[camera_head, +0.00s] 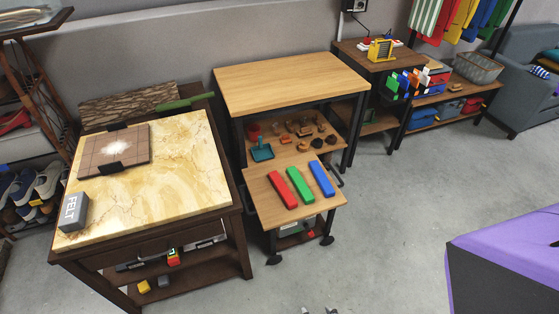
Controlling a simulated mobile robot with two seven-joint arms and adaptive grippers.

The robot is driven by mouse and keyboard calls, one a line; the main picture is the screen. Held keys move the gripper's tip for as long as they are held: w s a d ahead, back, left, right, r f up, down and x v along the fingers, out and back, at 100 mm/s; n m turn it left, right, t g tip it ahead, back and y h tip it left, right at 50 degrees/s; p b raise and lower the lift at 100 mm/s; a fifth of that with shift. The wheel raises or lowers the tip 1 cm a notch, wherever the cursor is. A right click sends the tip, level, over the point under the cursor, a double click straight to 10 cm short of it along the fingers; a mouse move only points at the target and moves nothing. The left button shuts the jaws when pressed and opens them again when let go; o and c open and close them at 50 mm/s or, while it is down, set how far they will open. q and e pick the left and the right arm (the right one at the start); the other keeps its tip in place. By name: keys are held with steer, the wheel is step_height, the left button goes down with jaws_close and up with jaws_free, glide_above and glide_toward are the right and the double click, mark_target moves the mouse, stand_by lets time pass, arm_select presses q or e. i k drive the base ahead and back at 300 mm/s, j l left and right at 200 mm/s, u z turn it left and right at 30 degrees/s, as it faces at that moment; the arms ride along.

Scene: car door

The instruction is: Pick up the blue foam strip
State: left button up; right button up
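The blue foam strip (321,179) lies flat on a small low wooden table (262,200) in the middle of the head view. It is the rightmost of three strips side by side. A green strip (300,186) lies just left of it and a red strip (281,190) lies left of the green one, with small gaps between them. Nothing covers the blue strip. Neither of my grippers shows in this view.
A marble-topped cabinet (190,165) with a grey FELT box (73,212) stands left. A taller wooden table (290,82) with a shelf of small items stands behind the low table. A purple and black object (510,245) fills the lower right. Grey floor (400,220) is clear to the right.

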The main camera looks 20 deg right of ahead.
mark_target(326, 187)
steer(key=z, duration=0.3)
steer(key=i+l+z, duration=0.15)
steer(key=i+z, duration=1)
steer(key=i+j, duration=0.25)
steer(key=i, duration=0.2)
steer(key=l+z, duration=0.05)
